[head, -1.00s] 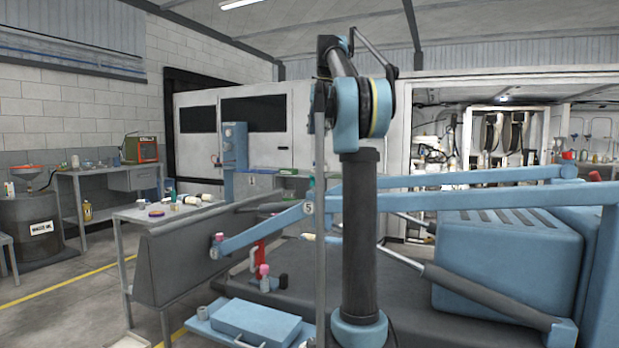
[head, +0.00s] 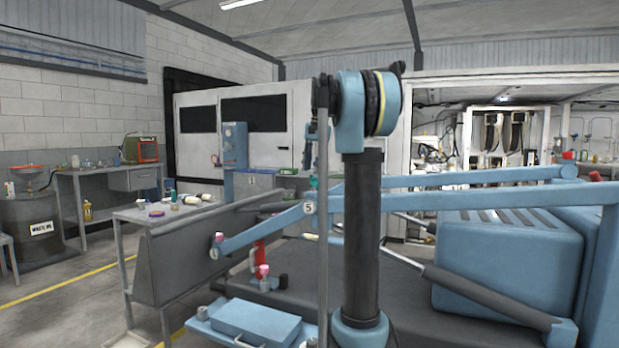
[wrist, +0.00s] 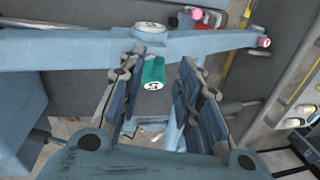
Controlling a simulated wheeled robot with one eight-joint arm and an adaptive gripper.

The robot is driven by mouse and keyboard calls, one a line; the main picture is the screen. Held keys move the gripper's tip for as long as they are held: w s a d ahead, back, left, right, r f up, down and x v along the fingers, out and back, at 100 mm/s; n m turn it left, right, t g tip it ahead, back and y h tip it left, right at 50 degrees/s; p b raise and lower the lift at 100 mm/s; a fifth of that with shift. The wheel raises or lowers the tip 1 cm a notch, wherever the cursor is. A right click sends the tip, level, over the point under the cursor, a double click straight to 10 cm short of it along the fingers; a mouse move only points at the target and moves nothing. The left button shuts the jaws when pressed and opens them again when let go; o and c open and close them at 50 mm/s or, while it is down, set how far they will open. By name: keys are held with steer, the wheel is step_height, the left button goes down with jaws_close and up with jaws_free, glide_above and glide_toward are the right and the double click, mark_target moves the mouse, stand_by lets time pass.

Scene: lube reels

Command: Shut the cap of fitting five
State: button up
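A teal piece (wrist: 153,70) with a white disc marked 5 on its end sits by the blue boom; I take it for the cap of fitting five. In the head view the teal piece (head: 313,183) shows just above the white round tag marked 5 (head: 308,208) on the boom. I cannot tell how far the cap is open, and the fitting under it is hidden. My gripper (wrist: 161,68) is open, its two fingers on either side of the teal piece in the picture, with no contact visible. In the head view my gripper (head: 311,150) is above the cap, partly behind a grey pole.
The blue boom (wrist: 70,52) crosses the wrist view close beyond the fingertips. Pink-capped fittings stand at the boom's end (head: 218,238) and on the dark deck (head: 263,270). A blue box (head: 256,322) is at the front. A grey bench (head: 130,214) stands left.

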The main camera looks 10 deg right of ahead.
mark_target(314, 181)
steer(key=shift+w+a+f, duration=0.1)
steer(key=shift+f, duration=0.8)
steer(key=shift+w+a+f, duration=0.1)
steer(key=shift+f, duration=0.8)
jaws_close()
